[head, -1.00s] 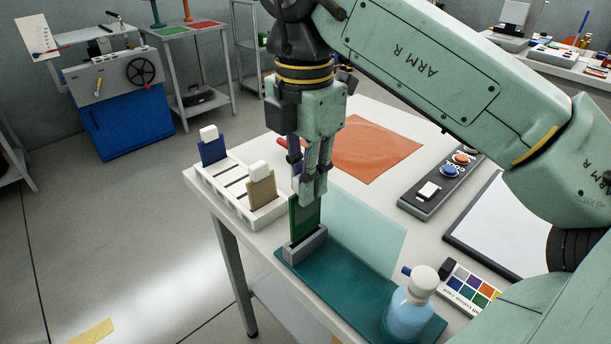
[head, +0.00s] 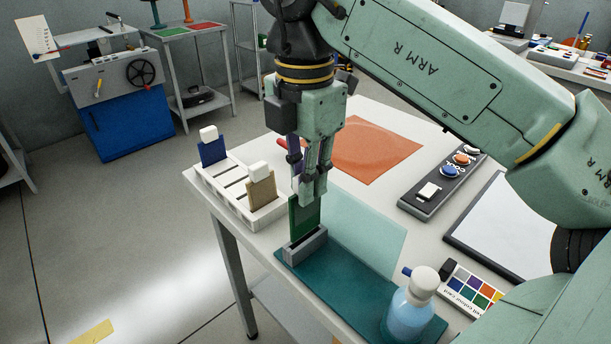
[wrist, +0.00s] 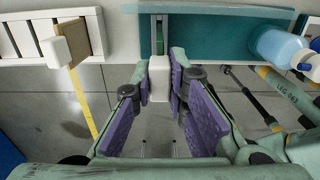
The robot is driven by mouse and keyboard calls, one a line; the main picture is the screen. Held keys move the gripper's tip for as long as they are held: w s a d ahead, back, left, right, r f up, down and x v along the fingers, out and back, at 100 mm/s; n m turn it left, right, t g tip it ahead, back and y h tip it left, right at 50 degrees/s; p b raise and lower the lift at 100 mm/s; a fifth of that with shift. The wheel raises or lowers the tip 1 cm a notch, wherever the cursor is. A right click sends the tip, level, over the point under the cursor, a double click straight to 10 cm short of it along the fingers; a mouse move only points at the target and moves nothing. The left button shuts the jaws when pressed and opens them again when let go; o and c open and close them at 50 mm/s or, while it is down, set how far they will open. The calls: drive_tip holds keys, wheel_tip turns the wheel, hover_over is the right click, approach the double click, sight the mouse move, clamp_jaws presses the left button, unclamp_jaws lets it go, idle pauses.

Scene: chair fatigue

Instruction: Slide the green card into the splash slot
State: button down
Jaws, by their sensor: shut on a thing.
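The green card (head: 304,218) stands upright with its lower edge in the grey slot block (head: 305,248) at the near left end of the teal board (head: 345,285). My gripper (head: 311,190) is above the slot, shut on the card's top. In the wrist view, the purple-padded fingers close on a white grip tab (wrist: 159,80), with the slot (wrist: 159,35) just beyond it. How deep the card sits in the slot is hidden.
A white rack (head: 238,198) with a blue card (head: 212,151) and a tan card (head: 261,189) stands left of the slot. An orange sheet (head: 375,150) and a button box (head: 432,190) lie behind.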

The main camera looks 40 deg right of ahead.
sight(305, 232)
drive_tip(key=shift+f+b, duration=1.65)
drive_tip(key=shift+f, duration=0.35)
drive_tip(key=c, duration=1.5)
unclamp_jaws()
